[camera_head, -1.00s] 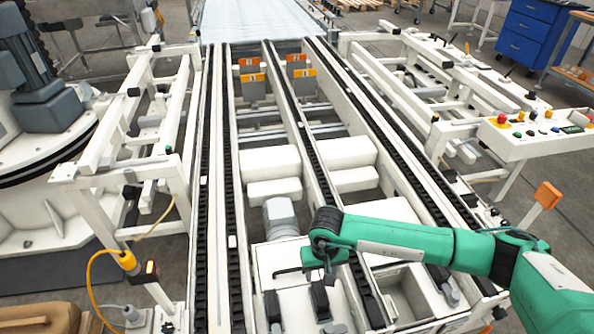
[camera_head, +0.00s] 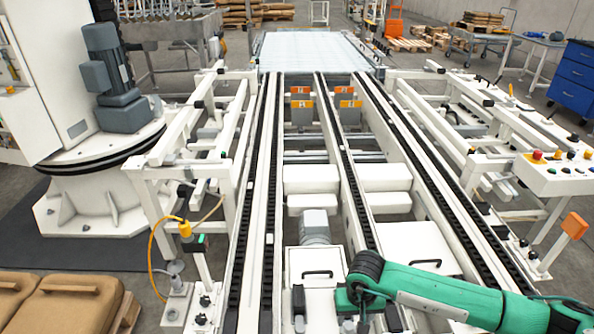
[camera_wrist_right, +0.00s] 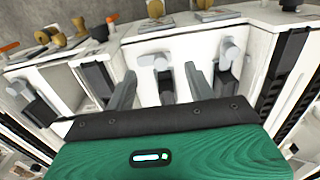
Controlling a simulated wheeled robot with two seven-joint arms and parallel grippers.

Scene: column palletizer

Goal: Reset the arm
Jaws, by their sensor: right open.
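My right arm (camera_head: 430,292), green with dark joints, reaches in from the lower right of the head view, over the near end of the conveyor (camera_head: 268,215). In the right wrist view my right gripper (camera_wrist_right: 158,88) is open, with its two grey fingers apart. Nothing is between the fingertips; white machine frame with grey cylindrical fittings lies beyond them. The gripper itself is hard to make out in the head view. My left gripper and left arm are not in view.
An operator panel (camera_head: 556,172) with buttons stands at the right. A yellow-topped sensor post (camera_head: 190,240) stands left of the conveyor. Brown sacks (camera_head: 70,305) lie at the lower left. A blue drawer cabinet (camera_head: 572,78) is at the far right. Open floor shows at the left.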

